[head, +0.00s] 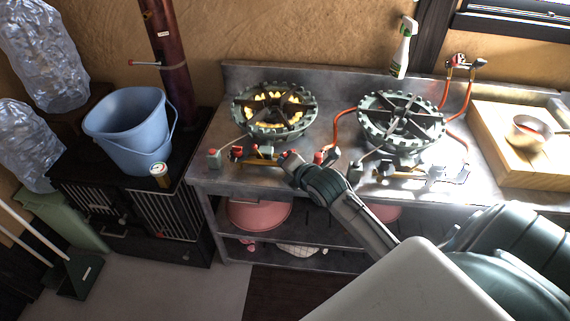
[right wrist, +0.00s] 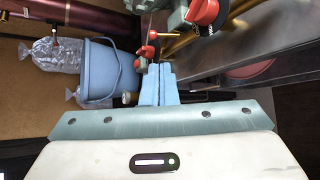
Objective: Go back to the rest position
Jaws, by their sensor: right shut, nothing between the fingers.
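My right arm reaches in from the right in the head view. Its gripper (head: 291,158) is at the front edge of the steel counter, by the valves of the left burner. In the right wrist view the light blue fingers (right wrist: 158,84) are shut with nothing between them. A red knob (right wrist: 203,12) is just above and right of the fingertips there; I cannot tell whether they touch any valve. The left gas burner (head: 273,110) shows yellow flames. The right burner (head: 401,122) shows none. My left gripper is in neither view.
A wooden board (head: 500,150) with a metal pan (head: 532,133) is at right. A blue bucket (head: 127,128) and small can (head: 160,175) stand on the black cabinet at left.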

